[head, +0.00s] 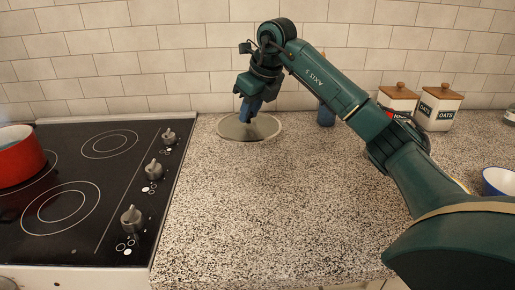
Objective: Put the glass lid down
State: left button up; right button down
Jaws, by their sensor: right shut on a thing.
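The glass lid (268,127) is a round, pale-rimmed disc at the back of the speckled counter, right of the stove. It appears to lie flat on or very close to the counter; I cannot tell whether it touches. My right gripper (247,115) comes down over the lid's left part, pointing downward, and is shut on it. The gripper hides the lid's knob and the grip point. My left gripper is not in view.
A black stovetop (75,215) with knobs and a red pot (18,158) is at the left. The front counter (270,210) is clear.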

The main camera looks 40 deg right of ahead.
notch_tip(320, 180, down, 8)
jog(key=shift+f, duration=0.1)
dwell(0.4)
jog(key=shift+b, duration=0.3)
jog(key=c, duration=1.3)
grip_release()
jog(key=shift+f, duration=0.15)
jog(key=shift+o, duration=0.2)
jog(key=shift+r, duration=0.35)
jog(key=v, duration=1.1)
jog(key=shift+s+r+p, duration=0.15)
jog(key=shift+r+p, duration=0.15)
jog(key=shift+p, duration=0.05)
